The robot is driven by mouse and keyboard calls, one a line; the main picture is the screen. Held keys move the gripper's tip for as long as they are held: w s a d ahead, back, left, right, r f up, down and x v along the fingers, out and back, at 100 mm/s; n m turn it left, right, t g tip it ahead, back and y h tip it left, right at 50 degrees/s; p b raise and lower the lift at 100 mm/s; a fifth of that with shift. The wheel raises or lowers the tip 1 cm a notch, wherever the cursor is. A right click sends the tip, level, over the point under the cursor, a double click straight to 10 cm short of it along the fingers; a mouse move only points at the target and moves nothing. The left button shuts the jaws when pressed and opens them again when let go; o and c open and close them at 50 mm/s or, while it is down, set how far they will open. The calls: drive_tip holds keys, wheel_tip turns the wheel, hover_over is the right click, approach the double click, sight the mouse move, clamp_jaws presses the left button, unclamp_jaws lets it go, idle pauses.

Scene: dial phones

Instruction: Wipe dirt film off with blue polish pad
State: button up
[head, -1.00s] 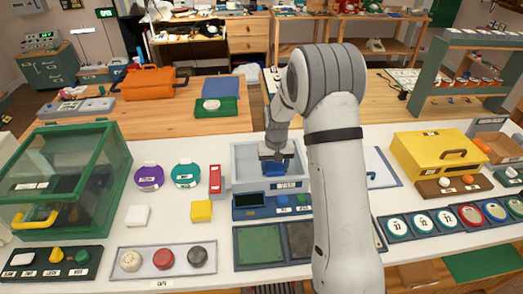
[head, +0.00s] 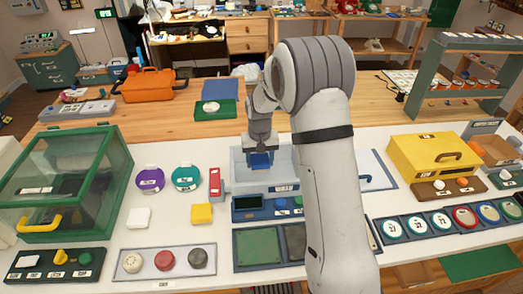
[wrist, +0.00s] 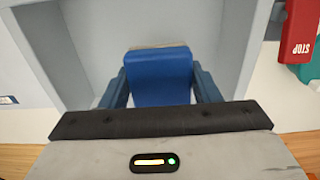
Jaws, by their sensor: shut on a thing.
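The blue polish pad (wrist: 158,77) is between the fingers of my gripper (wrist: 160,85), which is shut on it. In the head view the pad (head: 261,160) is held by my gripper (head: 262,153) over the open grey-white box (head: 238,178). In the wrist view the box's pale walls and floor (wrist: 95,50) surround the pad. A thin tan layer shows along the pad's far edge. I cannot tell whether the pad touches the box floor. I cannot make out a dirt film for certain; a green panel (head: 260,249) and a dark panel (head: 296,240) lie in front.
A red stop block (head: 215,181) stands just left of the box; it also shows in the wrist view (wrist: 298,30). A blue unit with a dark display (head: 249,201) is in front. A green glass case (head: 70,180) is at left, a yellow box (head: 435,155) at right.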

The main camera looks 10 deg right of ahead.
drive_tip(key=shift+r+p, duration=0.55)
drive_tip(key=shift+r, duration=0.75)
